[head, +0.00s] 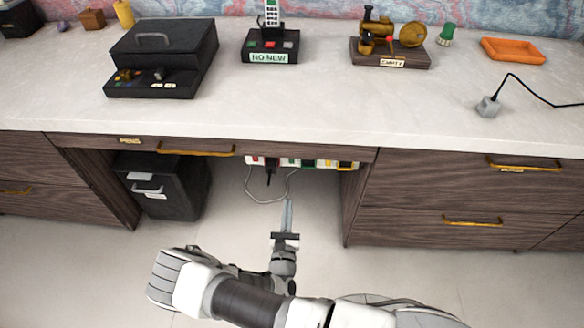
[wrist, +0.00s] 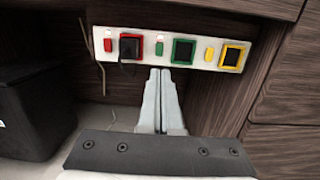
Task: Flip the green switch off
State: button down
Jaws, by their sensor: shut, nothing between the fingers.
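A white socket strip (wrist: 195,68) is mounted under the desk's front edge and also shows in the head view (head: 315,163). The small green switch (wrist: 159,49) sits left of a green-framed socket (wrist: 183,52). A small red switch (wrist: 108,45) with a red-framed socket (wrist: 131,47) is to its left. A small yellow switch (wrist: 209,55) with a yellow-framed socket (wrist: 232,57) is to its right. My gripper (wrist: 160,72) is shut and empty. Its fingertips appear just below the green switch in the wrist view; I cannot tell whether they touch the strip.
A black bin-like box (head: 165,187) stands under the desk at left. Drawers (head: 460,215) flank the knee space at right. A thin cable (head: 262,200) hangs below the strip. Above is a pale desktop (head: 330,95) bearing a black case (head: 165,55) and other items.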

aim_at(291, 164)
jog(key=shift+w, duration=0.1)
jog(key=w+b, duration=0.1)
jog(key=w, duration=0.3)
jog(key=w+r+b, duration=0.1)
jog(key=w+b, duration=0.1)
jog(key=w, duration=0.3)
jog(key=w+b, duration=0.1)
jog(key=w, duration=0.3)
jog(key=shift+w+d+r, duration=0.3)
jog(key=shift+w+r, duration=0.1)
jog(key=p, duration=0.1)
jog(key=r+p, duration=0.1)
jog(key=shift+w+g+p, duration=0.25)
jog(key=shift+g+p, duration=0.1)
jog(key=shift+g, duration=0.05)
jog(key=g+p, duration=0.1)
jog(key=p, duration=0.3)
jog(key=shift+w+r, duration=0.25)
jog(key=shift+r, duration=0.1)
jog(key=shift+f, duration=0.3)
